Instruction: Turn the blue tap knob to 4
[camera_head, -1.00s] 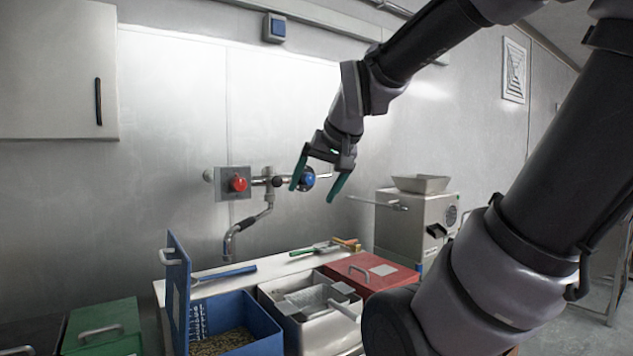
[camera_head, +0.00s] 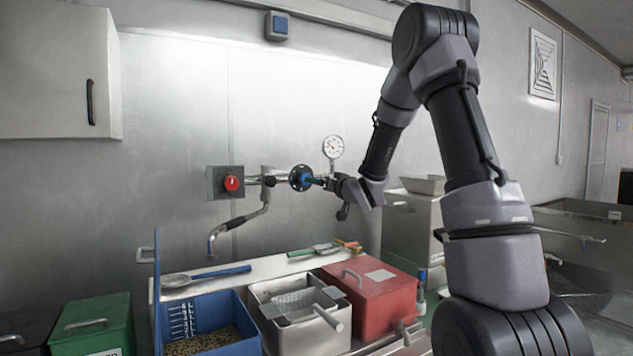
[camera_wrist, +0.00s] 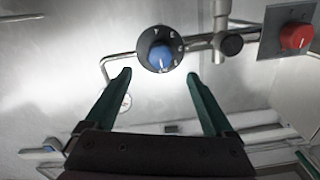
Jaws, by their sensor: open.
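The blue tap knob (camera_wrist: 160,57) sits on a black round dial plate with white marks (camera_wrist: 173,35), on a wall pipe. In the wrist view it lies ahead of my gripper (camera_wrist: 155,75), between the lines of the two green fingers. The fingers are spread wide and hold nothing. In the head view my gripper (camera_head: 325,182) is just right of the dial (camera_head: 299,178), pointing left at it; most of the blue knob is hidden there. A short white line shows on the knob, but I cannot read the number it points at.
A red knob (camera_head: 232,183) on a grey plate is left of the dial. A round gauge (camera_head: 333,147) stands above my gripper. A spout (camera_head: 228,226) hangs over the counter, which holds a blue bin (camera_head: 245,322) and a red box (camera_head: 385,300).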

